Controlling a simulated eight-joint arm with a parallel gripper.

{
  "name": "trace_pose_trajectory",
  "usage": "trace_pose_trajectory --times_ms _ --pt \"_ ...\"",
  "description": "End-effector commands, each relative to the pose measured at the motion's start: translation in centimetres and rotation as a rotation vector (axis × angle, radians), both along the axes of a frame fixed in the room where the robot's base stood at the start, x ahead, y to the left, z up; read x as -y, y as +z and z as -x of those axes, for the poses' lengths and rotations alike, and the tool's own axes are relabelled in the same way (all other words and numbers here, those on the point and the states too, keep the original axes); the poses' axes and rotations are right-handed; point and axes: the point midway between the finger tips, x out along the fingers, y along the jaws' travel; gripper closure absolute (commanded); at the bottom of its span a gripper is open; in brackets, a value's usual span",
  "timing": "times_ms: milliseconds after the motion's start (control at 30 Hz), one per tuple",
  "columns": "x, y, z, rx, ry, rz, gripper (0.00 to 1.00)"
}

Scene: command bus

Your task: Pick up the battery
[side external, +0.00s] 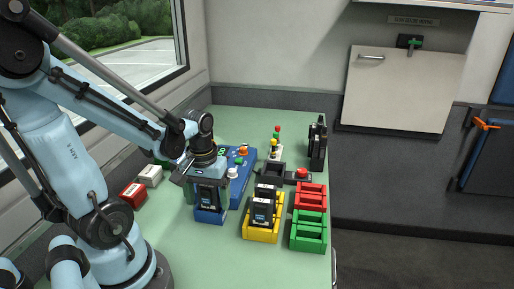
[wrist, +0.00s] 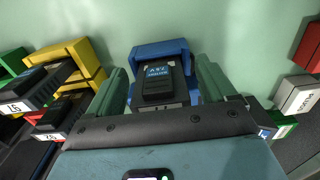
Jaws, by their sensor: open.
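A black battery (wrist: 158,88) with a blue-lettered label sits in a blue holder (wrist: 148,50) in the wrist view. In the side view the battery (side external: 207,198) stands upright in the blue holder (side external: 208,217) on the green table. My gripper (wrist: 163,78) is open, with one green finger on each side of the battery. It also shows above the blue holder in the side view (side external: 208,188). I cannot tell whether the fingers touch the battery.
An empty-looking red holder (side external: 311,196) and green holder (side external: 309,231) stand at the table's right edge. A blue control box (side external: 240,162) with buttons is behind my gripper. A red block (side external: 132,194) and a white block (side external: 150,175) lie to the left. The front left table is clear.

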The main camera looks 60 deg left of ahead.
Motion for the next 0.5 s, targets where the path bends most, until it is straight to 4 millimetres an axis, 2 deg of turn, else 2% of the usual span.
trace_pose_trajectory --times_ms 67,400,467,500 --pt "0.00 0.01 0.00 0.000 0.000 0.000 0.19" --pt "0.00 0.03 0.00 0.000 0.000 0.000 0.71" --pt "0.00 0.03 0.00 0.000 0.000 0.000 0.80" --pt "0.00 0.03 0.00 0.000 0.000 0.000 0.80"
